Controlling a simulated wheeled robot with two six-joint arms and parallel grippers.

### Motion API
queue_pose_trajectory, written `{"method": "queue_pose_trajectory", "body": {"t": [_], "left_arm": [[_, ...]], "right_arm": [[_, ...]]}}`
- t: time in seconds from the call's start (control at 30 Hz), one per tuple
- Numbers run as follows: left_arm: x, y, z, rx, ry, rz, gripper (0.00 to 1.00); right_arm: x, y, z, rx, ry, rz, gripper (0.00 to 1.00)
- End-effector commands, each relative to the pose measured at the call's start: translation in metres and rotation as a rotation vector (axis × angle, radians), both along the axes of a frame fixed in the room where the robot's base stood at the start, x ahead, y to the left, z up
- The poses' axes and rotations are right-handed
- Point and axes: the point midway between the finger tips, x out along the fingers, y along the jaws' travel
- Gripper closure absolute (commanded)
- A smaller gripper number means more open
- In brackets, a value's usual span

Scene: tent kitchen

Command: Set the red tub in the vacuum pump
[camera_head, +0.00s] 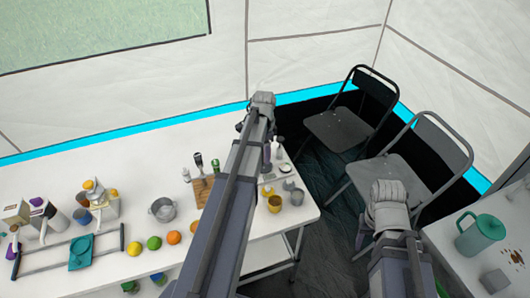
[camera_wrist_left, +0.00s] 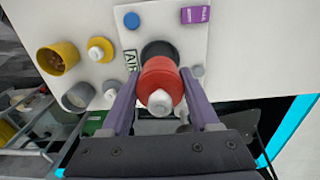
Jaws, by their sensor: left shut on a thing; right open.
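My left gripper (camera_wrist_left: 158,76) is shut on a red tub (camera_wrist_left: 160,75) with a white top, its purple fingers on either side. Right behind the tub in the left wrist view is a dark round part (camera_wrist_left: 160,49) on a white plate (camera_wrist_left: 142,15) lettered "AIR", apparently the vacuum pump. I cannot tell whether the tub touches the dark part. In the head view my left arm reaches over the table's right end, and the tub is hidden behind it. My right gripper (camera_head: 385,235) is open and empty, right of the table, its fingers hard to make out.
A yellow cup (camera_head: 274,203) and a grey cup (camera_head: 296,197) stand near the table's right corner. A cutting board (camera_head: 202,192), a metal pot (camera_head: 162,209) and several fruits lie left of my left arm. Folding chairs (camera_head: 338,127) stand beyond. A teal pitcher (camera_head: 481,235) is at right.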

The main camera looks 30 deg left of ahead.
Motion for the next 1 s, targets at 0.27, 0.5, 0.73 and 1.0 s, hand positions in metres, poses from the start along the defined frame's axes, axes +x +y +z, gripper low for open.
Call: {"method": "queue_pose_trajectory", "body": {"t": [0.27, 0.5, 0.73, 1.0], "left_arm": [[0.000, 0.000, -0.033, 0.000, 0.000, 0.000, 0.69], [0.000, 0.000, -0.045, 0.000, 0.000, 0.000, 0.69], [0.000, 0.000, -0.044, 0.000, 0.000, 0.000, 0.69], [0.000, 0.000, -0.044, 0.000, 0.000, 0.000, 0.69]], "right_arm": [[0.000, 0.000, -0.033, 0.000, 0.000, 0.000, 0.50], [0.000, 0.000, -0.045, 0.000, 0.000, 0.000, 0.50], [0.000, 0.000, -0.044, 0.000, 0.000, 0.000, 0.50], [0.000, 0.000, -0.045, 0.000, 0.000, 0.000, 0.50]]}}
